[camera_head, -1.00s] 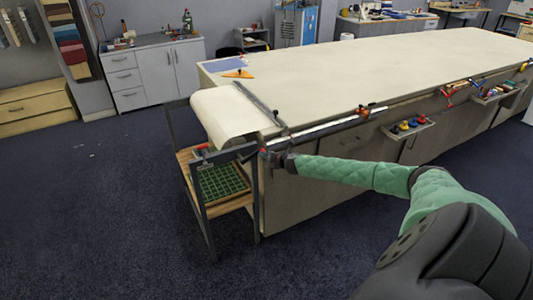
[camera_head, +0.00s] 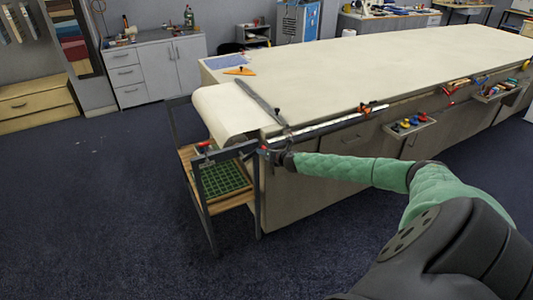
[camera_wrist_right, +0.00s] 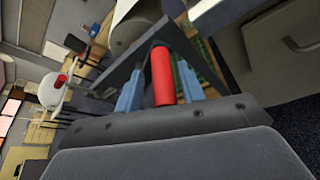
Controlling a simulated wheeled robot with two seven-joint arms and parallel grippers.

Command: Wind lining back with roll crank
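The cream lining (camera_head: 345,75) lies over the long table and runs to its left end, where it curves over the roll (camera_head: 222,112). The roll sits in a dark metal stand (camera_head: 203,205). My right gripper (camera_head: 268,153) is at the stand's near right corner, beside the table end. In the right wrist view, the red crank handle (camera_wrist_right: 162,76) stands between the two blue fingers of my right gripper (camera_wrist_right: 160,85). Narrow gaps show on both sides of the handle, so the fingers look open around it. My left gripper is out of view.
A dark bar (camera_head: 262,103) lies across the lining near the table end. A metal rail (camera_head: 330,123) runs along the near edge. Small trays (camera_head: 408,127) hang on the table side. Floor to the left is clear.

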